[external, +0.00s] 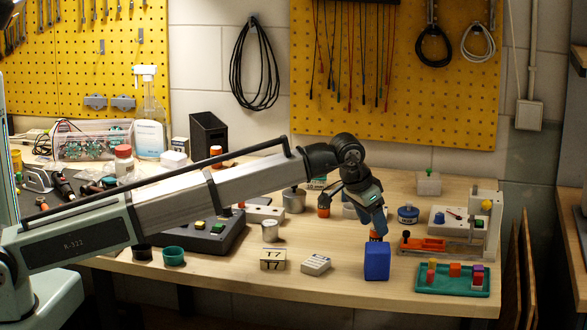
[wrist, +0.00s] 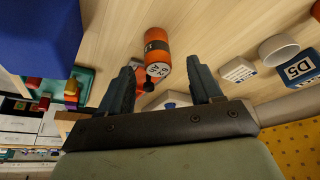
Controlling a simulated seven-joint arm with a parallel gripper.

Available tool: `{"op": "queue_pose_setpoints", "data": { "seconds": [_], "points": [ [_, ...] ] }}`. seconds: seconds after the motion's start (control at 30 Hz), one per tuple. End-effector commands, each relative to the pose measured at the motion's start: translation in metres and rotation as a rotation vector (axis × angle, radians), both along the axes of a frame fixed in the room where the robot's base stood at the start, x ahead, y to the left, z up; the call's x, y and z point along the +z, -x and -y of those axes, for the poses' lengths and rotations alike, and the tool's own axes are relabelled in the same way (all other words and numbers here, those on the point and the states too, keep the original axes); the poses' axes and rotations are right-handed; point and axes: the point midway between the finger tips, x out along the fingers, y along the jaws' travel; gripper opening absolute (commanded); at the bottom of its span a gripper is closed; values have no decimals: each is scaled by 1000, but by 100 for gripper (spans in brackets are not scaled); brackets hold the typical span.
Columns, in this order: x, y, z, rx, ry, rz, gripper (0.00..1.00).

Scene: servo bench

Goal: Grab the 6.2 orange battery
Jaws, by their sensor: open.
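The orange battery (wrist: 157,46) has a dark band and a pale end with writing that seems to read 6.2. In the wrist view its marked end lies between my fingertips, with a gap on both sides. In the external view a bit of orange, likely this battery (external: 375,236), shows below my gripper (external: 380,222), behind the blue block. My gripper is open and empty; its two dark fingers also show in the wrist view (wrist: 161,76). Most of the battery is hidden in the external view.
A blue block (external: 377,261) stands close in front of the battery; it also shows in the wrist view (wrist: 38,32). A green tray (external: 424,287) with coloured pieces and an orange-and-grey fixture (external: 428,244) lie to the right. Another orange cylinder (external: 324,204) stands to the left.

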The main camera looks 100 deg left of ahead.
Motion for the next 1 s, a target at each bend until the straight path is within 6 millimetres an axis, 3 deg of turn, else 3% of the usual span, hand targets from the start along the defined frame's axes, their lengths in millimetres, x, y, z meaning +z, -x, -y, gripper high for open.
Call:
{"op": "queue_pose_setpoints", "data": {
  "seconds": [0.27, 0.6, 0.83, 1.0],
  "points": [
    [-11, -4, -3, 1, 0, 0, 64],
    [-49, -16, -11, 1, 0, 0, 64],
    [-51, -16, -12, 1, 0, 0, 64],
    [-51, -16, -12, 1, 0, 0, 50]
  ]
}}
